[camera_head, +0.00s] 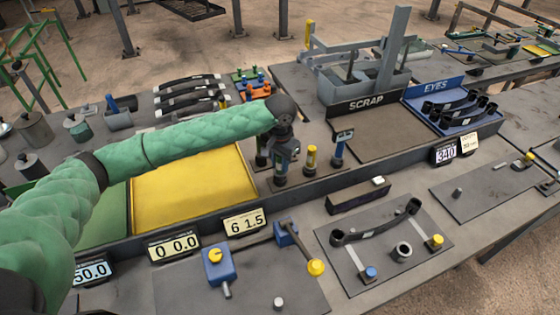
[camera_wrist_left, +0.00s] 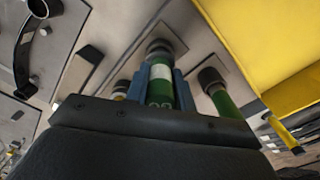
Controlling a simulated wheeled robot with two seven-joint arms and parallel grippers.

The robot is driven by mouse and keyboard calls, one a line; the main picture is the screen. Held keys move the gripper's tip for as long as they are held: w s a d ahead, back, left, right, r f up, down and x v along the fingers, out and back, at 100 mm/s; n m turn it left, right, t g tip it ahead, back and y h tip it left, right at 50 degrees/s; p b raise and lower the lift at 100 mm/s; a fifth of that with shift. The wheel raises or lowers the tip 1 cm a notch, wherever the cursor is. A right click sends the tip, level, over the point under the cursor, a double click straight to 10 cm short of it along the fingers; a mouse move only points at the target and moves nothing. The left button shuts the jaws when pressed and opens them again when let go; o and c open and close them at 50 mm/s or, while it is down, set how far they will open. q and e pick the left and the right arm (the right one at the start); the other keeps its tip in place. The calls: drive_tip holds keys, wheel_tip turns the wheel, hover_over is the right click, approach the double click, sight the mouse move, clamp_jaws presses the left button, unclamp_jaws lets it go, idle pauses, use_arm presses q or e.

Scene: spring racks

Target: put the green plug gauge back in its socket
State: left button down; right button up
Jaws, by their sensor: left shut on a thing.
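My left gripper (camera_head: 284,153) hangs at the end of the green-sleeved arm, over the row of upright gauges behind the front rail. In the left wrist view its blue fingers (camera_wrist_left: 176,88) are shut on the green plug gauge (camera_wrist_left: 161,84), which has a white band and a dark metal end. In the head view the gripper partly hides this gauge, and I cannot tell whether its lower end is in a socket. A second green piece (camera_wrist_left: 226,103) with a dark end stands beside it. My right gripper is not in view.
A yellow gauge (camera_head: 311,159) and a blue gauge (camera_head: 339,150) stand right of the gripper. A yellow tray (camera_head: 190,185) lies to the left. The SCRAP bin (camera_head: 365,95) and blue EYES tray (camera_head: 437,90) are behind right. Fixtures cover the front bench.

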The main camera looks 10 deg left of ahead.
use_arm(q)
drive_tip(key=shift+f, duration=0.45)
drive_tip(key=c, duration=0.6)
unclamp_jaws()
drive_tip(key=shift+r, duration=0.1)
drive_tip(key=shift+r+p, duration=2.55)
drive_tip(key=shift+r, duration=1.35)
